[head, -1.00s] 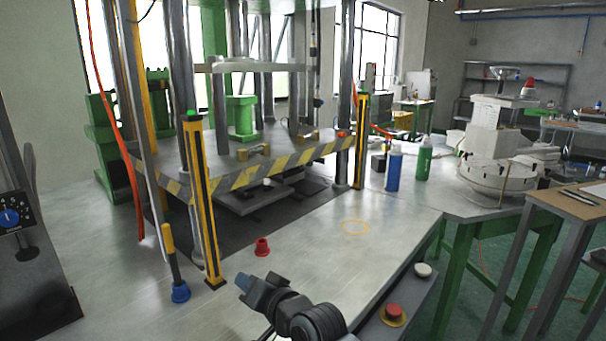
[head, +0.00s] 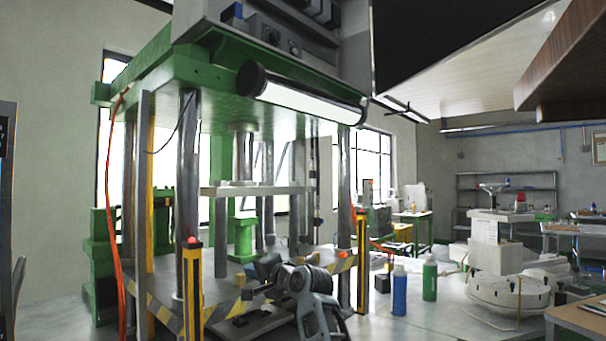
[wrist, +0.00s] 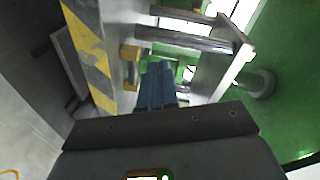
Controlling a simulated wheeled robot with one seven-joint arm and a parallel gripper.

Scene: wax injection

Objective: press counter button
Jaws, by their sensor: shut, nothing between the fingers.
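No button marked as a counter button can be made out. A grey control box (head: 345,70) hangs at the top of the press in the head view, with small dark knobs or buttons (head: 270,35) too small to identify. My gripper (head: 254,280) is raised in front of the press, well below that box. In the wrist view my gripper (wrist: 158,68) shows blue-grey fingers together, with nothing between them. It points toward the press interior.
The green press frame (head: 205,85) stands over a striped platform (head: 165,318). Yellow posts (head: 193,290) with red-lit tops flank its opening. A blue bottle (head: 399,292) and a green bottle (head: 430,280) stand at right. A dark screen-like panel (head: 450,40) overhangs the upper right.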

